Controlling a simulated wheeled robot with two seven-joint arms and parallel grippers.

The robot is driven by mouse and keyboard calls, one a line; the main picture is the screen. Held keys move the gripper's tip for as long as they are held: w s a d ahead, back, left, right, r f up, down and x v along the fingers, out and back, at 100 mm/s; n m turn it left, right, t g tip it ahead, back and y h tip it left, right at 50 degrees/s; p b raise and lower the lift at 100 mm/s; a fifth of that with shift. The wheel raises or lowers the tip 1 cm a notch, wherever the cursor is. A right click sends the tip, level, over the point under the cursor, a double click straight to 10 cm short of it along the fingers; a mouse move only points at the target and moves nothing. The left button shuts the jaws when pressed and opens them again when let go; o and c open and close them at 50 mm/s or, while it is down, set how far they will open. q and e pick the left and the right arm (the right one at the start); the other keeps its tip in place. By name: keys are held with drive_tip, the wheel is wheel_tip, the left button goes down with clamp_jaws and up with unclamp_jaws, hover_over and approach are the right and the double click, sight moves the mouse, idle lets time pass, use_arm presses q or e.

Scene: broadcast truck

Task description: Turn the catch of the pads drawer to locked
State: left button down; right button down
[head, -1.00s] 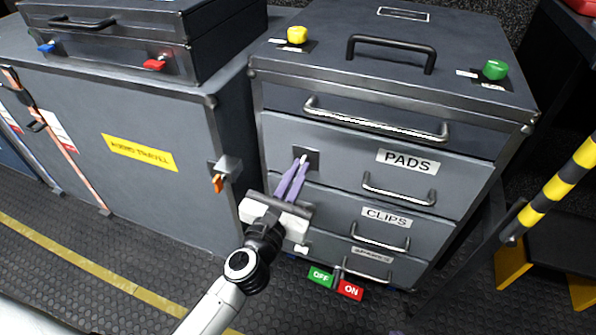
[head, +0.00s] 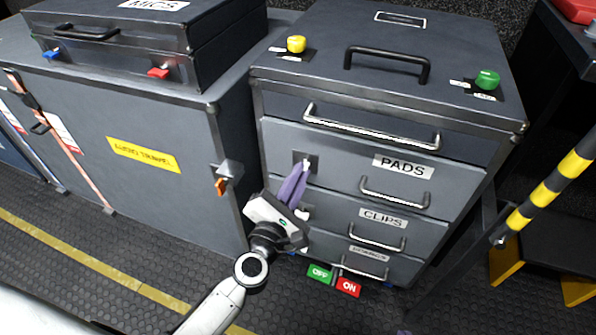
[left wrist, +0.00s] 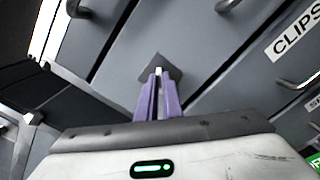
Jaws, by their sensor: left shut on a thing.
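The pads drawer (head: 340,155) is the labelled grey drawer in the upper part of the cabinet and sits flush. Its catch (head: 306,161) is a small white lever on a dark square plate at the drawer's left side. My left gripper (head: 302,170) reaches it from below, with purple fingers shut on the lever. In the left wrist view the white tip of the catch (left wrist: 158,71) shows between the fingertips, in front of the dark plate; most of the lever is hidden. My right gripper is not in view.
The clips drawer (head: 340,208) and another drawer lie below, with bar handles. An audio trunk (head: 90,140) with an orange latch (head: 221,187) stands close on the left. A yellow-black striped bar (head: 548,190) is at the right.

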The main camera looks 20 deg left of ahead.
use_arm(q)
drive_tip(key=shift+d+m+p, duration=0.1)
drive_tip(key=shift+m+p, duration=2.05)
drive_tip(key=shift+m, duration=2.45)
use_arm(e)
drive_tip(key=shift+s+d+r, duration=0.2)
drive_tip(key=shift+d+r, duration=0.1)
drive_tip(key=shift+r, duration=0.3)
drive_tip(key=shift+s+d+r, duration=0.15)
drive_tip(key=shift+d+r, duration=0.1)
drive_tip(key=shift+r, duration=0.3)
use_arm(q)
drive_tip(key=shift+f, duration=0.1)
drive_tip(key=c, duration=1.9)
unclamp_jaws()
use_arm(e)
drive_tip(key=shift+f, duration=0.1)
use_arm(q)
drive_tip(key=shift+s, duration=0.1)
